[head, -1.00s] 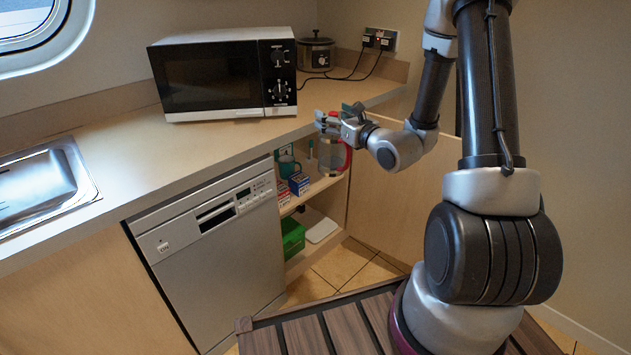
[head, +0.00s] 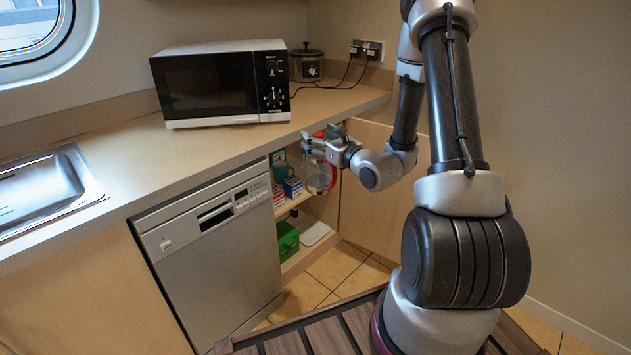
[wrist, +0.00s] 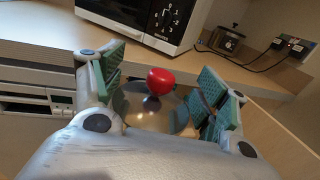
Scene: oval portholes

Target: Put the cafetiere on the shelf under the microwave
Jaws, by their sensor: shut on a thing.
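The cafetiere (head: 319,176) is a glass jug with red parts, upright in my gripper (head: 322,148) at the front of the open cupboard. In the wrist view its domed lid (wrist: 140,108) and red knob (wrist: 160,81) show between the green-padded fingers of my gripper (wrist: 160,100). The fingers are shut on the cafetiere. The microwave (head: 208,88), black and white, stands on the worktop up and to the left. The cupboard's upper shelf (head: 290,208) is below the worktop. I cannot tell whether the jug's base touches the shelf.
A green box (head: 287,240) is on the lower level. The worktop edge (head: 285,137) lies close to my gripper, and a dishwasher (head: 215,255) is at left.

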